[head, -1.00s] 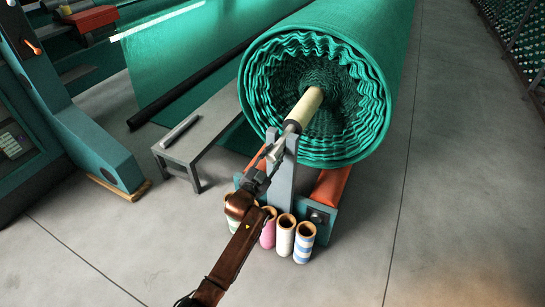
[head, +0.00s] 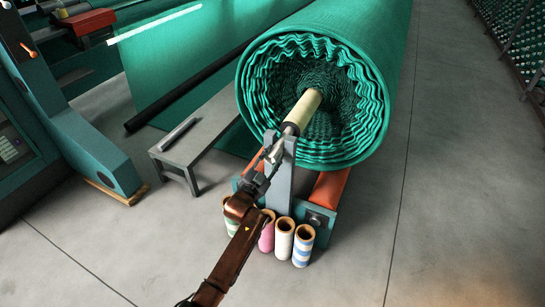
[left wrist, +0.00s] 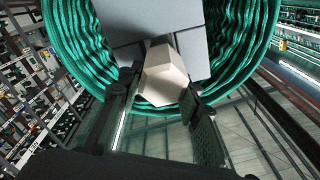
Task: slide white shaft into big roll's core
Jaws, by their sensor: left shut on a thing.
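The big roll (head: 268,85) of green netting lies with its ruffled end towards me. A cream tube (head: 307,106), apparently its core, sticks out of the roll's middle. My left gripper (head: 270,160) is shut on the white shaft, whose pale faceted end (left wrist: 165,76) shows between the fingers in the left wrist view. The shaft lines up with the cream tube, with a dark section between them. I cannot tell how deep the shaft is inside. A grey upright support (head: 282,180) stands close beside the gripper and hides part of the join. My right gripper is out of view.
Several small coloured tubes (head: 284,240) stand on the floor below the support, close to my left arm. A low grey bench (head: 201,138) with a metal bar is on the left, near a teal machine (head: 85,150). The floor at right is clear.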

